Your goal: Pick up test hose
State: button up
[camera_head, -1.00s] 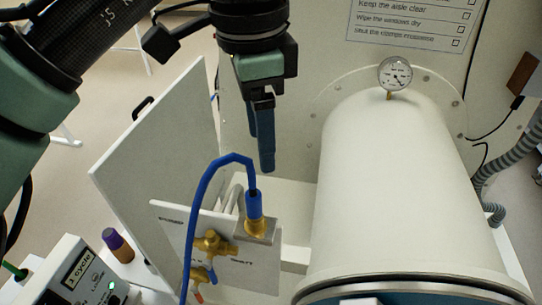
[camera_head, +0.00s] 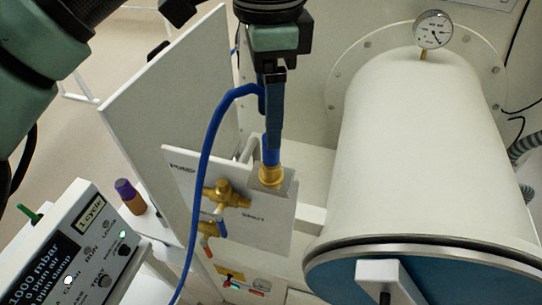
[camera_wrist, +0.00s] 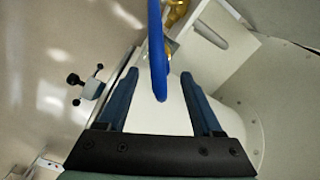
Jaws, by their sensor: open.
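In the wrist view the blue hose (camera_wrist: 157,50) comes down between the two fingers, with clear space on both sides. My gripper (camera_head: 272,130) points down at the hose's upper end, just above the brass fitting. In the wrist view my gripper (camera_wrist: 160,105) is open. In the head view the fingers partly hide the end of the hose.
A large white cylindrical chamber (camera_head: 415,150) with a pressure gauge (camera_head: 433,30) stands close on the right. A white panel (camera_head: 160,110) rises on the left. A control box (camera_head: 75,250) and a purple-capped bottle (camera_head: 130,196) are at lower left.

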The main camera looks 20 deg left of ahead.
jog(key=shift+w+d+f+b, duration=0.1)
jog(key=shift+w+f+b, duration=0.05)
jog(key=shift+f+b, duration=2.35)
jog(key=shift+r, duration=0.1)
grip_shut()
